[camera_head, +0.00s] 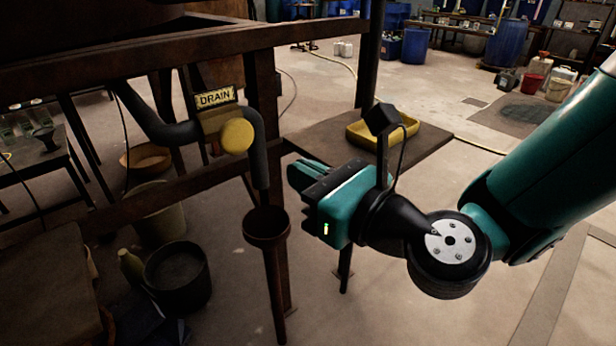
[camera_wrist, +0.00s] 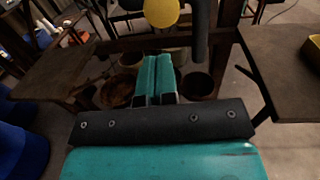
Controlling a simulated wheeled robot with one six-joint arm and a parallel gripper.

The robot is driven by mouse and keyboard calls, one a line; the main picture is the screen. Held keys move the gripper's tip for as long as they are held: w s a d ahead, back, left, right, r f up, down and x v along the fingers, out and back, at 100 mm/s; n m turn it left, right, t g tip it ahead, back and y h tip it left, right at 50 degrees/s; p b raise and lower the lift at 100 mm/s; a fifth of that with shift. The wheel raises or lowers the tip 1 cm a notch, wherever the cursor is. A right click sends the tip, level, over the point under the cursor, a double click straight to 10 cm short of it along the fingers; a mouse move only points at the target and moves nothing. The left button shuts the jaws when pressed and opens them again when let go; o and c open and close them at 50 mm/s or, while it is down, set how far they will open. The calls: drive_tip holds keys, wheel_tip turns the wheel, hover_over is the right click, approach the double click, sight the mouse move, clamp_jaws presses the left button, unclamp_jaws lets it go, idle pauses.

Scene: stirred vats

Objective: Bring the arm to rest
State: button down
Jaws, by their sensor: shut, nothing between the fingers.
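My gripper (camera_head: 303,178) hangs in the middle of the head view, in front of a small table and to the right of the drain pipe. In the wrist view its two teal fingers (camera_wrist: 157,78) lie side by side, shut with nothing between them. The tips touch nothing that I can see. My arm reaches in from the right of the head view, bent at the wrist.
A drain pipe (camera_head: 258,150) with a yellow round knob (camera_head: 237,136) and a DRAIN sign (camera_head: 215,97) is left of my gripper. A rusty funnel (camera_head: 266,226) stands below it. A yellow tray (camera_head: 384,133) sits on the table (camera_head: 432,150) behind.

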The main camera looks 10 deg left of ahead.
drive_tip(key=shift+s+d, duration=0.1)
drive_tip(key=shift+d, duration=0.25)
drive_tip(key=shift+d, duration=0.1)
